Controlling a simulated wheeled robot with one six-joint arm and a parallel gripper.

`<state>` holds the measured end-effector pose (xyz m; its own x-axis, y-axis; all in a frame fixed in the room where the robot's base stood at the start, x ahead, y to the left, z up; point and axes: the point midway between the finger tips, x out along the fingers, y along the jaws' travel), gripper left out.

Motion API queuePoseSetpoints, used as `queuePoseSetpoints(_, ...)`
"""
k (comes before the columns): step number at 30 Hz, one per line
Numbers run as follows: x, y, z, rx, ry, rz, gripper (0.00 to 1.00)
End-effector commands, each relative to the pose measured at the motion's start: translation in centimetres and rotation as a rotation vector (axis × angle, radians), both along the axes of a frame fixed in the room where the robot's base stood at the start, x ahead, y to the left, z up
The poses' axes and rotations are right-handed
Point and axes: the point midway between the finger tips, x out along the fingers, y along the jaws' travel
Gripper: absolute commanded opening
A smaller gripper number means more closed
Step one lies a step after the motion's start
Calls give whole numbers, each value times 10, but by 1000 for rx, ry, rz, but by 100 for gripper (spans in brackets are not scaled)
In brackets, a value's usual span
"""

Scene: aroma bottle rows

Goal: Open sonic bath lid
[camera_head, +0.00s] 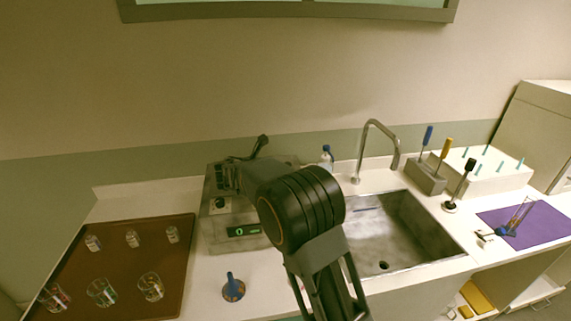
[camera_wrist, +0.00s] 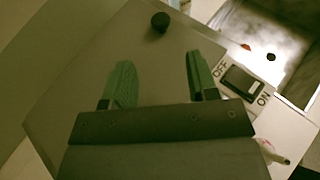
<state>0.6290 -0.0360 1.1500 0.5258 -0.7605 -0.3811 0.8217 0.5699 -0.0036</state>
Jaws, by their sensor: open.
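The sonic bath (camera_head: 218,238) is a grey box on the counter, left of the sink, with a green-lit display on its front. Its top is largely hidden behind my arm in the head view. In the wrist view a flat grey surface, apparently the lid (camera_wrist: 90,62), fills much of the picture and carries a round black knob (camera_wrist: 160,21). My gripper (camera_wrist: 158,62) is open, with its green fingers apart and nothing between them. The knob shows beyond the fingertips, roughly in line with the gap. The height of the fingers above the surface cannot be told.
An ON/OFF switch (camera_wrist: 240,82) is right of the fingers. A brown tray (camera_head: 182,262) with several glass vessels lies left. A blue-topped item (camera_head: 233,288) stands in front. The sink (camera_head: 420,248), faucet (camera_head: 366,140), tool holder (camera_head: 426,178) and purple mat (camera_head: 545,228) are right.

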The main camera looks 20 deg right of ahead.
Motion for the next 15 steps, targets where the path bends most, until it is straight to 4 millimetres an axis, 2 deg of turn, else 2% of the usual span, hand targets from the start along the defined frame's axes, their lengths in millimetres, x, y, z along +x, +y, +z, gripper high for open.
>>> queuePoseSetpoints(6,23,-34,-15,0,2,-3,54)
queuePoseSetpoints(15,46,-68,-33,2,-1,-3,54)
